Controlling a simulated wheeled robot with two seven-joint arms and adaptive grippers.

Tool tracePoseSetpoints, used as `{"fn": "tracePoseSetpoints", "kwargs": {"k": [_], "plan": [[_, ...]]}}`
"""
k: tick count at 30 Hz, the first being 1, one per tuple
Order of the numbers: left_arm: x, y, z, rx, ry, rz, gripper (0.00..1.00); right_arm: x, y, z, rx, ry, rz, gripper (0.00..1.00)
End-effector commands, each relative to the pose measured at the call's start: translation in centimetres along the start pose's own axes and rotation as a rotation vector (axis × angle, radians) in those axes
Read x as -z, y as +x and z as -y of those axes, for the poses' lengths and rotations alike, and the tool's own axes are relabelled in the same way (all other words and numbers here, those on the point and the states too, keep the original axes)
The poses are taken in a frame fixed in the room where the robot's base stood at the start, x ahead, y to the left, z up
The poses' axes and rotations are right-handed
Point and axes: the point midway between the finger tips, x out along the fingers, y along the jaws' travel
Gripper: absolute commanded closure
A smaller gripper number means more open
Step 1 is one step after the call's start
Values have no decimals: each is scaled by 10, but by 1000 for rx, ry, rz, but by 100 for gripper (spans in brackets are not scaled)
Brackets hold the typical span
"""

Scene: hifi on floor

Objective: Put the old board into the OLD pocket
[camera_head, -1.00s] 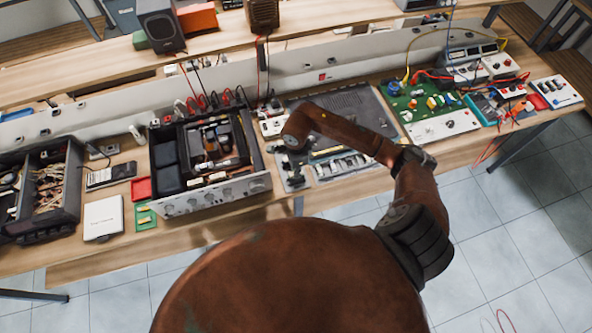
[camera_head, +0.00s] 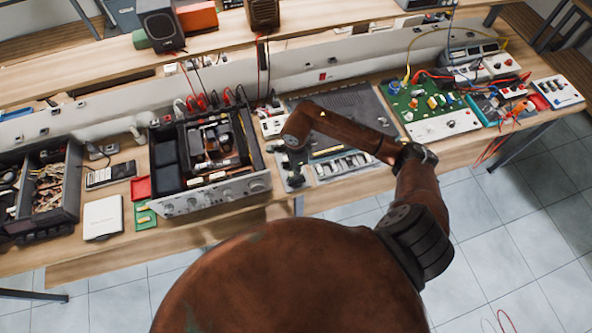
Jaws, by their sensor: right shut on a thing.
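My right arm reaches over the bench from the right and bends down left of the grey mat's middle. My right gripper (camera_head: 294,178) points down beside the open hi-fi unit (camera_head: 215,195), mostly hidden under my wrist. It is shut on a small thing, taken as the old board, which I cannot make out. A red pocket (camera_head: 141,188) left of the hi-fi looks empty. No OLD label is legible. My left gripper is not in view.
A white box (camera_head: 103,217) and an open dark case (camera_head: 45,190) of wires stand at the left. The grey mat (camera_head: 375,118) lies under my arm. A green circuit board (camera_head: 428,103) and instruments fill the right. Cables rise behind the hi-fi.

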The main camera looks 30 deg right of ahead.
Motion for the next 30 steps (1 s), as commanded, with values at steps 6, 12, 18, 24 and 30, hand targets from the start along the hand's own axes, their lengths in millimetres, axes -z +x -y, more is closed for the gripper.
{"fn": "tracePoseSetpoints", "kwargs": {"k": [6, 12, 18, 24, 30], "plan": [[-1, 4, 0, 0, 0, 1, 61, 0, 1, 0, 0, -1, -1, 100], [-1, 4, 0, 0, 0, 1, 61, 0, 0, 0, 0, 0, 1, 100], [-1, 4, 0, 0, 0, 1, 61, 0, 0, 0, 0, 0, 0, 100], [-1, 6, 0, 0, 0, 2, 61, 0, 2, 0, 0, 0, 0, 100], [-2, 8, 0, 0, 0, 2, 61, 0, 4, 0, 1, 0, 0, 100]]}}
